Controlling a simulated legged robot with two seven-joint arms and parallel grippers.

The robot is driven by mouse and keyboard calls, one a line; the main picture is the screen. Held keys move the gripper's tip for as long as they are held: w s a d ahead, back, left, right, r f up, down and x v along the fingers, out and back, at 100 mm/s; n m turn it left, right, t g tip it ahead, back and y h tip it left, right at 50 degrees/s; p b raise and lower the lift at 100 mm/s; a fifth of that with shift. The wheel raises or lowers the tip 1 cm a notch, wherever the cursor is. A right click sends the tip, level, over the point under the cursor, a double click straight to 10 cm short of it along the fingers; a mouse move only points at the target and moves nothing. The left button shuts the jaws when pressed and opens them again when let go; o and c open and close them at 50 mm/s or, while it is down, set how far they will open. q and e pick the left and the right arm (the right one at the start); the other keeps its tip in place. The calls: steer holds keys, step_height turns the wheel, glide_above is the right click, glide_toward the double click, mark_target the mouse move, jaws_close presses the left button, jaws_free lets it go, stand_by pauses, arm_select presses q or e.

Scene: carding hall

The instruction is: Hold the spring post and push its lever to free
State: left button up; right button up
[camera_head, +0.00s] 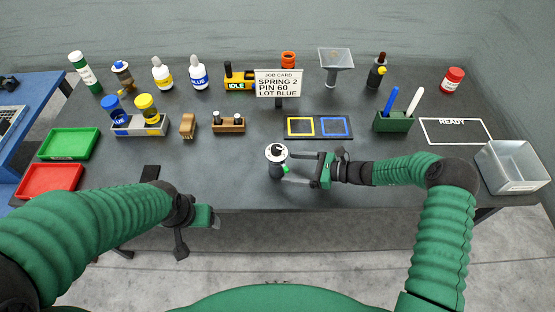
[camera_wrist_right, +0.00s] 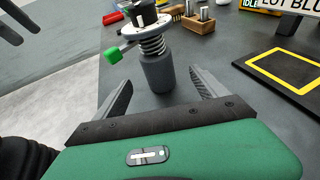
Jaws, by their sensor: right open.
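The spring post (camera_head: 277,170) stands upright near the table's front edge, with a dark grey base, a coil spring and a pale round top plate. Its green-tipped lever (camera_head: 285,169) shows in the head view, and the green lever end (camera_wrist_right: 113,54) sticks out to the left in the right wrist view. My right gripper (camera_head: 290,168) is open, reaching in from the right. In the right wrist view the post's base (camera_wrist_right: 157,74) shows between and just beyond its two fingers, with gaps on both sides. My left gripper (camera_head: 190,228) hangs at the front edge, left of the post; its jaws are unclear.
A job card (camera_head: 278,83) reads SPRING 2, PIN 60, LOT BLUE. A dark mat (camera_head: 318,135) with yellow and blue squares lies behind the post. A wooden block with pegs (camera_head: 229,127) stands behind left.

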mark_target(280, 167)
steer(key=b+x, duration=0.1)
steer(key=x, duration=0.3)
steer(key=shift+a+f, duration=0.1)
steer(key=shift+f, duration=0.1)
steer(key=shift+w+a+b, duration=0.2)
steer(key=shift+a+b, duration=0.2)
jaws_close()
stand_by(0.6)
